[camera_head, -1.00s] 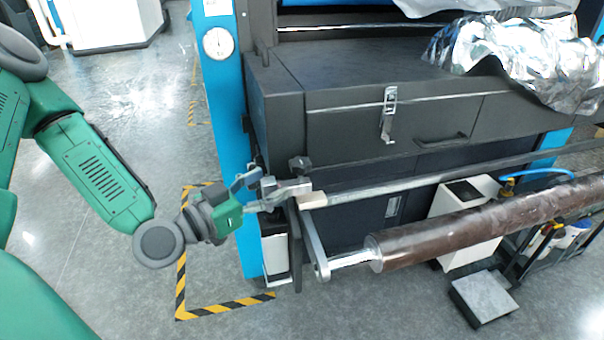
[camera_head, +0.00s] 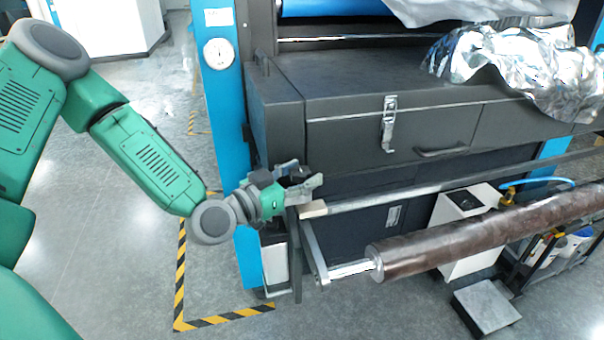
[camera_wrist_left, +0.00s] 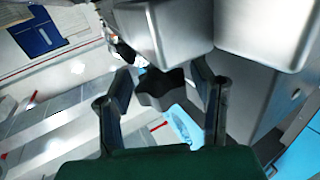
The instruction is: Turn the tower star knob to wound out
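The tower star knob (camera_wrist_left: 163,90) is dark and lobed. In the left wrist view it sits between the two fingers of my left gripper (camera_wrist_left: 165,98), with gaps visible on both sides. In the head view my left gripper (camera_head: 298,176) is at the left end of the machine's front bar, its fingers around the knob, which is mostly hidden there. The fingers are open and do not appear to press on the knob. My right gripper is not in view.
A dark brown roll (camera_head: 480,240) on a metal shaft lies in front of the machine. The dark cabinet (camera_head: 390,120) is behind the gripper, beside a blue post (camera_head: 222,110). Crumpled silver film (camera_head: 500,60) lies on top. The floor at left is clear.

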